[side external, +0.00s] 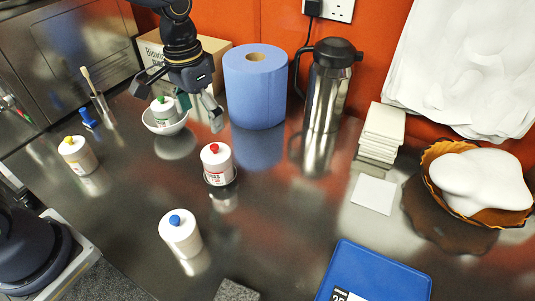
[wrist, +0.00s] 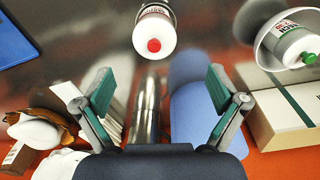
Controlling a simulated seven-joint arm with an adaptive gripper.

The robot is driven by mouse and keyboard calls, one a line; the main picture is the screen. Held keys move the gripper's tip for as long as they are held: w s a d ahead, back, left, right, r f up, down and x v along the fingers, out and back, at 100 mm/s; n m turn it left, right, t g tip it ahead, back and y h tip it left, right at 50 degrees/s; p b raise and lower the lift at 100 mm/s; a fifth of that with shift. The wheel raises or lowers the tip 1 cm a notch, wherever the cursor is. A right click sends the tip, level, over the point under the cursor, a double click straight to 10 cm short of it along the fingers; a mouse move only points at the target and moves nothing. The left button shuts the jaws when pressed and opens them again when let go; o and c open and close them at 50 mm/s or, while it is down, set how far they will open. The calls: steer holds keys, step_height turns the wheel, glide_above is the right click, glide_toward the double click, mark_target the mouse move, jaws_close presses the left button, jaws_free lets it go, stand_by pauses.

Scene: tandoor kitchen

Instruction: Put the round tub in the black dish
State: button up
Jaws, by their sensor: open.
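I cannot pick out a clear black dish or a plain round tub. Several white round containers with coloured caps stand on the counter. The red-capped one (side external: 217,160) stands mid-counter with a thin dark rim around its base, and shows ahead of my fingers in the wrist view (wrist: 155,22). The green-capped one (side external: 164,111) sits in a small white bowl (side external: 166,128), at upper right in the wrist view (wrist: 296,40). The yellow-capped one (side external: 77,154) is at left, the blue-capped one (side external: 181,236) at front. My gripper (side external: 184,100) is open and empty, above the bowl area.
A blue paper roll (side external: 255,88), a steel flask (side external: 328,85) and a cardboard box (side external: 213,48) stand at the back. White tiles (side external: 382,132), an amber bowl (side external: 436,152) and a blue folder (side external: 375,275) are to the right. The counter between the red-capped and blue-capped containers is clear.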

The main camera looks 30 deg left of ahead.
steer(key=s+a+r+t, duration=0.1)
steer(key=s+a+r, duration=0.1)
steer(key=s, duration=0.3)
steer(key=s+a+r+n+t, duration=0.1)
steer(key=s+a+r+t, duration=0.1)
steer(key=s, duration=0.4)
steer(key=s+a+r+n+t, duration=0.1)
steer(key=s+a+r+t, duration=0.1)
steer(key=s+a+r, duration=0.2)
steer(key=shift+s+a+r, duration=0.25)
steer(key=shift+s+a, duration=0.4)
steer(key=shift+a, duration=0.15)
